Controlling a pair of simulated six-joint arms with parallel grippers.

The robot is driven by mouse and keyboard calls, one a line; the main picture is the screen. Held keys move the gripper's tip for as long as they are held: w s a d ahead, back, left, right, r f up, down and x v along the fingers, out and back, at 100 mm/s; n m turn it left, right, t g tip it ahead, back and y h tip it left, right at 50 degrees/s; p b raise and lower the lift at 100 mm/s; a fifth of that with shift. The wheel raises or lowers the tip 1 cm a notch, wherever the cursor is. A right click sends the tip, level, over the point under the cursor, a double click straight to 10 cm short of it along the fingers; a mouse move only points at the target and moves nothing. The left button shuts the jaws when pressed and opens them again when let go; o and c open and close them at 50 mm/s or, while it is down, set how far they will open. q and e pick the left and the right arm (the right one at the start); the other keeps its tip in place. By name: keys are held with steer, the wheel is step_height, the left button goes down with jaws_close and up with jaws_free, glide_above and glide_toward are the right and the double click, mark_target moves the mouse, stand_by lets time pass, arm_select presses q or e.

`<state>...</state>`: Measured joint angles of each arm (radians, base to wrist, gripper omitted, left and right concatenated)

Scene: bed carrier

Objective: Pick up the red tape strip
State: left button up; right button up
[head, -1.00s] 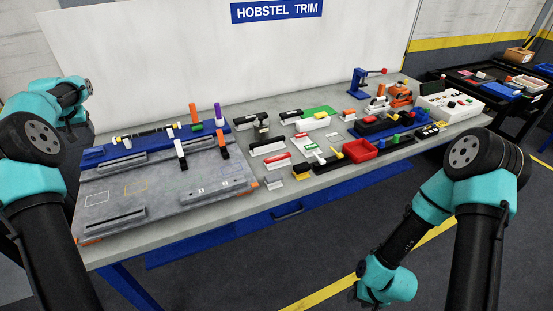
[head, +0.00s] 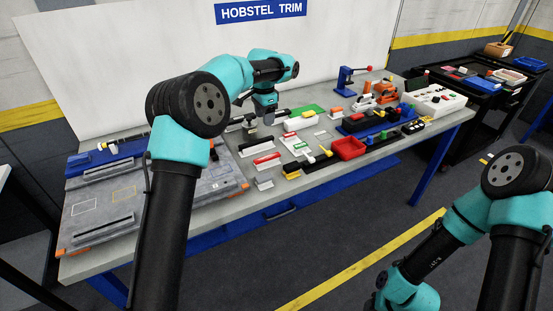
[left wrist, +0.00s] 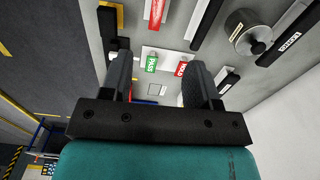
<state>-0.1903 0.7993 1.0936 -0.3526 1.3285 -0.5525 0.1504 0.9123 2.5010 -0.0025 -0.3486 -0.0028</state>
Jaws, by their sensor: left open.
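A red strip (head: 266,160) lies on a white holder near the table's front edge in the head view. My left gripper (head: 268,115) is over the back of the table, behind the red pieces. In the left wrist view its fingers (left wrist: 160,80) are wide apart with nothing between them. The right gripper is out of view.
A white stand with a green PASS card (left wrist: 151,64) and a red HOLD card (left wrist: 181,69) sits just beyond the fingers. A grey fixture board (head: 110,210) lies left, partly behind my left arm.

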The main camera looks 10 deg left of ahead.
arm_select(q)
steer(key=shift+d, duration=0.35)
steer(key=shift+f, duration=0.1)
glide_above(267, 157)
step_height(267, 157, down, 12)
steer(key=shift+s+d, duration=0.1)
steer(key=shift+d, duration=0.05)
steer(key=shift+f, duration=0.1)
stand_by(0.4)
steer(key=shift+f, duration=2.5)
steer(key=c, duration=0.9)
